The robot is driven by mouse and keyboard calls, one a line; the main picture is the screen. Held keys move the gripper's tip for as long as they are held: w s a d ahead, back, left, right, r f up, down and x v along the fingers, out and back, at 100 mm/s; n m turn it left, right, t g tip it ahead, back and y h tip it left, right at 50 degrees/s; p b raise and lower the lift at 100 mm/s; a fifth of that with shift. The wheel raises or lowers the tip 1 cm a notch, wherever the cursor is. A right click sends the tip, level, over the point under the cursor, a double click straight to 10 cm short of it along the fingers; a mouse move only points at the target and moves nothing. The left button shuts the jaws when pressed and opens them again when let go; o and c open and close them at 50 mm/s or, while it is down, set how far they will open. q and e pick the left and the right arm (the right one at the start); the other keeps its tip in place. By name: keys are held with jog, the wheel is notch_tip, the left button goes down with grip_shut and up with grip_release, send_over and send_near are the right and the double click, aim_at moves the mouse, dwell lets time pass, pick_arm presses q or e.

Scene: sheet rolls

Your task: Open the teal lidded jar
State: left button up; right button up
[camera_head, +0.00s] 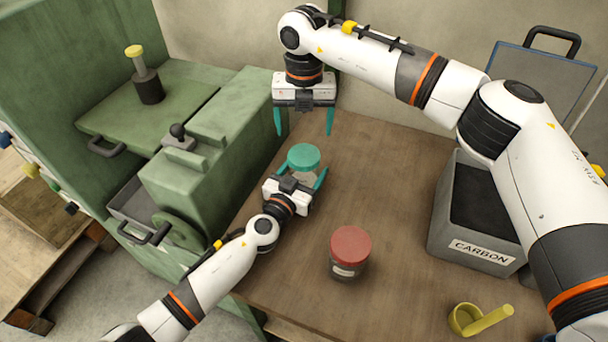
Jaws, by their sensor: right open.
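The teal lidded jar (304,157) stands on the brown table with its round teal lid on top. Most of its pale body is hidden behind my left gripper. My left gripper (295,178) reaches in from the near side, low down, with its teal fingers spread on either side of the jar's body. I cannot tell whether both fingers touch it. My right gripper (304,125) hangs above and beyond the lid in the picture, fingers pointing down.
A red-lidded jar (350,249) stands nearer on the table (400,220). A grey bin marked CARBON (474,254) is at the right, with a yellow scoop (478,319) in front. A green machine (215,150) borders the table's left side. The table's middle is clear.

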aim_at(304, 155)
pick_arm(q)
jog(key=c, duration=1.5)
pick_arm(e)
jog(key=m, duration=0.8)
jog(key=shift+m, duration=0.4)
jog(key=shift+f, duration=4)
jog(key=shift+c, duration=0.4)
